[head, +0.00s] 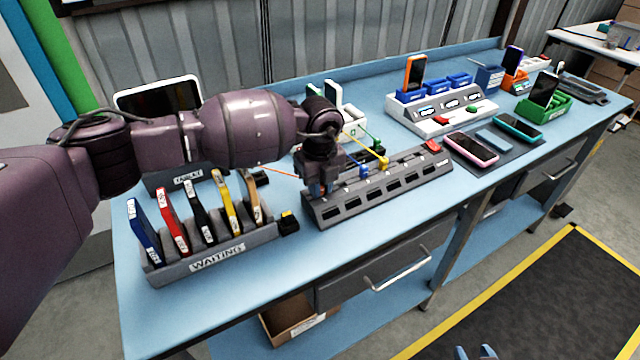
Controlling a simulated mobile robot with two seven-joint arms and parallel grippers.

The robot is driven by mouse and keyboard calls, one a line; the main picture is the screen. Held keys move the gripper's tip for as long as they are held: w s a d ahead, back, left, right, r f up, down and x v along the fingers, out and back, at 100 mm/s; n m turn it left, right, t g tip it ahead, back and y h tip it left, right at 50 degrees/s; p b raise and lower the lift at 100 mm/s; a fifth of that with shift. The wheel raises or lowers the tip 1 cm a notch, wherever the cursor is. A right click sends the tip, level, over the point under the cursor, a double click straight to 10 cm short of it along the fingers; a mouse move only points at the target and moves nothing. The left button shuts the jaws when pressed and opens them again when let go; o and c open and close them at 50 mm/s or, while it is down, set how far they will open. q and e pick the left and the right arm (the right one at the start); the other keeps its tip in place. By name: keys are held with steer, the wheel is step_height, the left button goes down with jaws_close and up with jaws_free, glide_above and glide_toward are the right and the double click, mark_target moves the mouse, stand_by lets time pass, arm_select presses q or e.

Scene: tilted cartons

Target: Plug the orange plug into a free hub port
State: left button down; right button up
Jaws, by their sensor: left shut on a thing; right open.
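The hub (400,188) is a long grey strip on the blue bench with a row of dark ports and a red switch at its right end. A blue plug (364,172) and a yellow plug (384,163) sit along its top. A green plug (378,147) is at its back edge; I cannot tell whether it is seated. My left gripper (317,188) is over the hub's left end, shut. A thin orange cable (282,171) runs to it; the orange plug is hidden in the jaws. I cannot tell whether it touches a port. My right gripper (476,353) shows only its open tips at the bottom edge.
A grey WAITING rack (215,262) with several upright phones stands front left, a black-yellow block (288,222) beside it. A tablet stand (172,178) is behind my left arm. A charging station (445,110) and phones on a dark mat (468,165) lie to the right.

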arm_select(q)
steer(key=c, duration=1)
jaws_free()
steer(key=o, duration=0.4)
arm_select(e)
steer(key=shift+w, duration=0.15)
steer(key=shift+a+r, duration=0.1)
steer(key=shift+r, duration=0.05)
